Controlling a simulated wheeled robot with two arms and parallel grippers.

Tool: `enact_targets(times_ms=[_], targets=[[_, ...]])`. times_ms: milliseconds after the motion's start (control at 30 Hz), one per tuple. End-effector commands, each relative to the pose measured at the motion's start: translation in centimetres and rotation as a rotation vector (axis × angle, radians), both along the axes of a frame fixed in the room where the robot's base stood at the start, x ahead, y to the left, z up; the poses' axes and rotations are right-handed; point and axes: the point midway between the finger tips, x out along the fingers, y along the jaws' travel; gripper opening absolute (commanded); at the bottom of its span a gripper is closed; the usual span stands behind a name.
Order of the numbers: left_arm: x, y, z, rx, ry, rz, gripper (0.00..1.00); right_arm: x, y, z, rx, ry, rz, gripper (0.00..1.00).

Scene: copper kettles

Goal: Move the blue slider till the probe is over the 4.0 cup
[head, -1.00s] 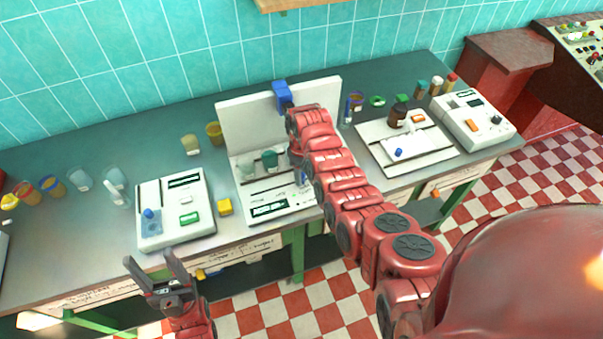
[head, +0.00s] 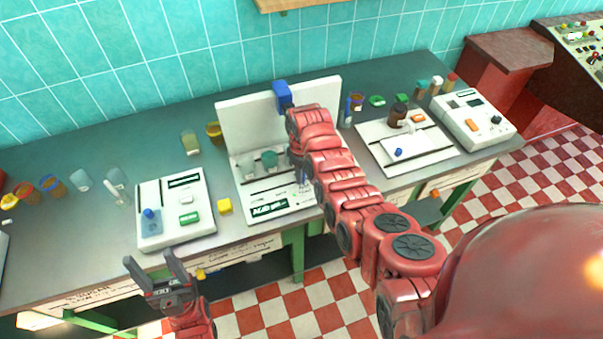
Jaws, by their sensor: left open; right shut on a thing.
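The blue slider (head: 283,94) sits on the upright white back panel (head: 240,122) of the middle machine. My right arm reaches up to it, and the wrist covers most of my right gripper (head: 291,107), which is shut at the slider. Two greenish cups, the left cup (head: 247,168) and the right cup (head: 269,160), stand on the machine below the panel; any others are hidden behind my arm. I cannot make out the probe or the cup labels. My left gripper (head: 161,271) is open and empty in front of the bench edge.
A white board (head: 385,160) with a dark jar and another instrument (head: 470,120) are on the right. Several small jars stand along the bench.

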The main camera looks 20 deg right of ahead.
Motion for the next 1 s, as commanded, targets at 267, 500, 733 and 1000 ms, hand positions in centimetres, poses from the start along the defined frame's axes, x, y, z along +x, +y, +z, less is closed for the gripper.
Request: enact_targets(times_ms=[267, 500, 733, 1000], targets=[[0.0, 0.0, 0.0, 0.000, 0.000, 0.000, 0.62, 0.0, 0.0, 0.0, 0.000, 0.000, 0.000, 0.00], [0.0, 0.0, 0.0, 0.000, 0.000, 0.000, 0.62, 0.0, 0.0, 0.0, 0.000, 0.000, 0.000, 0.00], [0.0, 0.0, -1.5, 0.000, 0.000, 0.000, 0.62, 0.1, -3.0, -0.5, -0.002, -0.001, -0.005, 0.00], [0.0, 0.0, -3.5, 0.000, 0.000, 0.000, 0.62, 0.2, -7.6, -0.3, -0.001, 0.002, -0.002, 0.00]])
